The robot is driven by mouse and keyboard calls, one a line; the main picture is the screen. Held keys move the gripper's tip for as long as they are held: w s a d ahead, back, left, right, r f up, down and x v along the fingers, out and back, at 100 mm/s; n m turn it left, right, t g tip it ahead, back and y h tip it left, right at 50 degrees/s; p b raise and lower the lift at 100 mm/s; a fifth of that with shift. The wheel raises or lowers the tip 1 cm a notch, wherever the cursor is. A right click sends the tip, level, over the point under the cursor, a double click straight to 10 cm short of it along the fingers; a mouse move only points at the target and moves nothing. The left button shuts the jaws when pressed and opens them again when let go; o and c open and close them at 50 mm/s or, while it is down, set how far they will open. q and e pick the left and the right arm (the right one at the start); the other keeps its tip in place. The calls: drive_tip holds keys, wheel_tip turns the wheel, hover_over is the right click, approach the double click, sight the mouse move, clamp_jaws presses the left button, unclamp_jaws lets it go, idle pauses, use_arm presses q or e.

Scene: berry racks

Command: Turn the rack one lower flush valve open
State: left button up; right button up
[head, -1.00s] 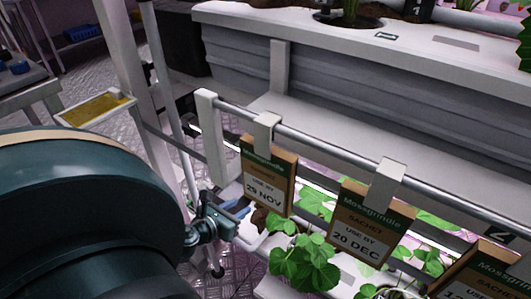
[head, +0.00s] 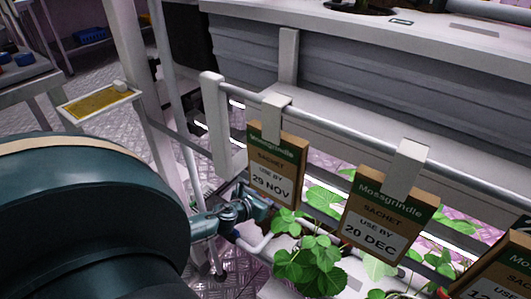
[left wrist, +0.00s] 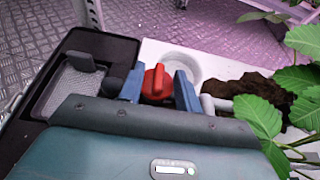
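A red valve handle (left wrist: 157,82) shows in the left wrist view, in front of a round white fitting (left wrist: 180,65) at the end of the white trough. My left gripper (left wrist: 158,88) has its two blue fingers apart, one on each side of the red handle in the picture. I cannot tell whether they touch it. In the head view my left gripper (head: 250,205) is at the lower left end of the rack, partly behind a hanging sachet card. The valve is hidden there. My right gripper is not in view.
Sachet cards (head: 275,170) hang from a metal rail (head: 340,130) close to my left gripper. Leafy plants (head: 310,262) grow just right of it. A black tray (left wrist: 105,45) lies left of the valve. A yellow panel (head: 95,102) is at the left.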

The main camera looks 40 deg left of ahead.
use_arm(q)
drive_tip(key=shift+c, duration=0.5)
clamp_jaws()
